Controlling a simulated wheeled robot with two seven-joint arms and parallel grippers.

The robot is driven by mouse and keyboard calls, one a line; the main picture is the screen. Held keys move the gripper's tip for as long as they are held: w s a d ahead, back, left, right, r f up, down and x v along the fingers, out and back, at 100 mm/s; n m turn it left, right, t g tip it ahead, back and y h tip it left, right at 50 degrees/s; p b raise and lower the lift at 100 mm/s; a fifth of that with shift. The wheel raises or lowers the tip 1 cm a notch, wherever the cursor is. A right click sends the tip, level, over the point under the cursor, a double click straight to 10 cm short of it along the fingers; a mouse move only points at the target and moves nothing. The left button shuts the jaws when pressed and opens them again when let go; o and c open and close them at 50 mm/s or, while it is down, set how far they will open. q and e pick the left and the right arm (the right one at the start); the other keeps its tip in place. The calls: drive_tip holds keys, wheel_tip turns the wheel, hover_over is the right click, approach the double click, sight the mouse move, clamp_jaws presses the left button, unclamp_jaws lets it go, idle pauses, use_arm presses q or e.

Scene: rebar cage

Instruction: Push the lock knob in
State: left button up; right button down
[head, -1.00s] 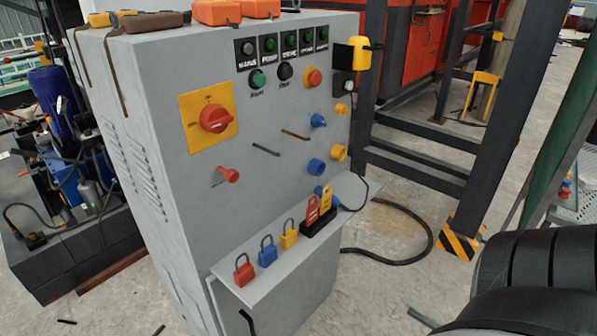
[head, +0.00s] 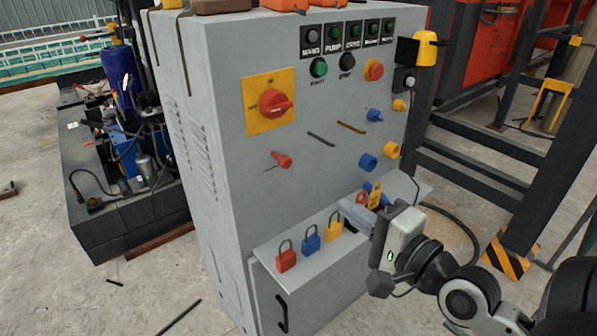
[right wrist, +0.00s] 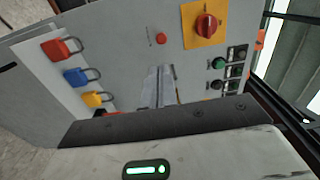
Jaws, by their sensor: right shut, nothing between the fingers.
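The grey control cabinet (head: 225,120) carries several knobs, and I cannot tell from markings which is the lock knob. A small red knob (head: 281,161) sticks out below the red rotary switch (head: 276,103) on its yellow plate. Blue knobs (head: 367,161) and yellow knobs (head: 392,150) are at the panel's right side. My right gripper (head: 356,210) is shut and empty, in front of the cabinet over the shelf's right part, below the knobs and apart from the small red knob. The right wrist view shows its fingers (right wrist: 158,88) and the small red knob (right wrist: 161,39). My left gripper is out of view.
A shelf (head: 268,254) holds red, blue and yellow padlocks (head: 311,240). My right gripper partly hides a red and yellow tag rack (head: 375,195) there. Push buttons (head: 319,67) line the panel's top. A dark steel frame (head: 480,160) stands right of the cabinet.

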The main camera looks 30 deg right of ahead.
drive_tip(key=shift+r, duration=0.1)
drive_tip(key=p, duration=0.3)
approach(288, 164)
drive_tip(key=w, duration=0.6)
drive_tip(key=shift+w+a, duration=0.35)
drive_tip(key=shift+w, duration=0.05)
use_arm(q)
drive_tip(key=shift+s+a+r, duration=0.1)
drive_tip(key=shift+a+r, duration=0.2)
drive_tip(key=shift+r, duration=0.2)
